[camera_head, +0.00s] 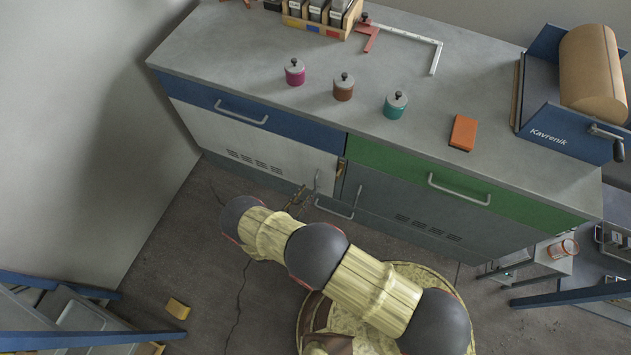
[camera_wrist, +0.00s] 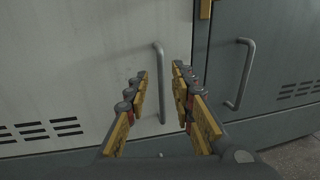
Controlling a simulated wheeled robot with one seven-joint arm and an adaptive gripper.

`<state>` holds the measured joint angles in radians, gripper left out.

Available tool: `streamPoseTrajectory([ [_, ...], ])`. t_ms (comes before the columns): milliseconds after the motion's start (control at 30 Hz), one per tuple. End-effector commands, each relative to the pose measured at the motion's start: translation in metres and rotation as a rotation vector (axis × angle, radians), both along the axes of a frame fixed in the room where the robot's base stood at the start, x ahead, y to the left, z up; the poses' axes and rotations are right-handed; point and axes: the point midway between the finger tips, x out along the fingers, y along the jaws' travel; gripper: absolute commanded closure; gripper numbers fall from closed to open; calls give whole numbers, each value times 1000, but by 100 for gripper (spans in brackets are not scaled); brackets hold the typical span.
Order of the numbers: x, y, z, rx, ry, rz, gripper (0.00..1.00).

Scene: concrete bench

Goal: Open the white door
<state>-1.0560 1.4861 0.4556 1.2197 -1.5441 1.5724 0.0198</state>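The white door (camera_head: 255,145) is shut, under a blue drawer at the left of the cabinet. It fills the left of the wrist view (camera_wrist: 75,60). Its upright grey bar handle (camera_wrist: 161,80) stands near the door's right edge. My gripper (camera_wrist: 160,73) is open, one finger on each side of the handle as seen in the wrist view. The fingers do not appear closed on the bar; how deep it sits between them is hard to tell. In the head view my gripper (camera_head: 297,198) is small, low in front of the door, beside the handle.
A grey door (camera_wrist: 270,60) with its own bar handle (camera_wrist: 240,75) adjoins on the right, under a green drawer (camera_head: 450,185). Jars, an orange block (camera_head: 463,133) and a paper roll (camera_head: 592,72) stand on the bench top. A yellow block (camera_head: 178,308) lies on the floor.

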Motion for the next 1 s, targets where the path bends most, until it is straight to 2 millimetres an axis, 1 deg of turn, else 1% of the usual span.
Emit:
streamPoseTrajectory([
  [200,29,-20,-2,1,1,-6,76],
  [400,50,-32,-2,1,2,-4,76],
  [567,56,-35,-1,1,2,-4,76],
  [800,56,-35,0,1,2,-3,76],
  [1000,56,-35,0,1,2,-3,87],
])
